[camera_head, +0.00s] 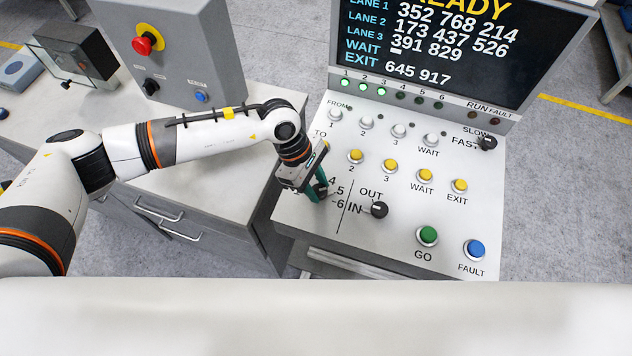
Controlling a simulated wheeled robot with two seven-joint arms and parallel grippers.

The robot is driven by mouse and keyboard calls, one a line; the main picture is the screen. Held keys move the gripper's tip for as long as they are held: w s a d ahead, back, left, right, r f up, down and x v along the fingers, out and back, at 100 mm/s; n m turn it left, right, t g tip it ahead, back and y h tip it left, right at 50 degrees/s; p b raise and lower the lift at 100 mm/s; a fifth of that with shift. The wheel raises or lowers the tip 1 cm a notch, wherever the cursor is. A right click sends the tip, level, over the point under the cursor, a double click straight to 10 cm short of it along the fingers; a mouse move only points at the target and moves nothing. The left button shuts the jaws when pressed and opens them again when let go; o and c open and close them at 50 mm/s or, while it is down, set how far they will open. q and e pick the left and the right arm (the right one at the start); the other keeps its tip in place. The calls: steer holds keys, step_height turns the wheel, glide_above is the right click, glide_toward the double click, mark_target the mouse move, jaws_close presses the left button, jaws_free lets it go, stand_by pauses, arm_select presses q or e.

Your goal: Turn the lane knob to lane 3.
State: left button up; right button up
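The lane knob (322,190) is a small black knob on the left of the sloped white control panel (455,255). The labels 4, 5 and 6 show to its right; its other labels and its pointer are hidden by my gripper. My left gripper (316,188) reaches down over the knob from the upper left, with its green fingers at the knob. I cannot tell whether the fingers are closed on it. My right gripper is not in view.
A black OUT/IN knob (379,209) stands close right of the lane knob. White and yellow buttons (390,166) lie behind, green GO (427,236) and blue FAULT (474,250) buttons at the front right. A screen (450,50) rises at the back. A grey box with a red button (143,44) stands left.

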arm_select(q)
steer(key=shift+c, duration=1.4)
steer(key=n+b, duration=0.2)
steer(key=n+t+b, duration=0.1)
steer(key=n, duration=0.1)
steer(key=shift+s+f+t+h+b, duration=0.1)
steer(key=shift+f+t+h+b, duration=0.1)
steer(key=shift+t+h+b, duration=0.15)
steer(key=n+t+b, duration=0.1)
steer(key=n+b, duration=0.2)
steer(key=b, duration=0.1)
steer(key=n+t+b, duration=0.1)
steer(key=n+b, duration=0.2)
steer(key=n, duration=0.1)
steer(key=shift+s+d+t+b, duration=0.1)
steer(key=shift+s+t+b, duration=0.15)
steer(key=shift+b, duration=0.15)
steer(key=shift+r+n+t+y+b, duration=0.15)
steer(key=shift+n+t+y+b, duration=0.2)
steer(key=shift+n+b, duration=0.5)
steer(key=shift+r+n+t+y+b, duration=0.15)
steer(key=shift+n+y+b, duration=0.25)
steer(key=shift+n+b, duration=0.45)
steer(key=o, duration=1)
steer(key=shift+s, duration=0.1)
steer(key=shift+c, duration=0.2)
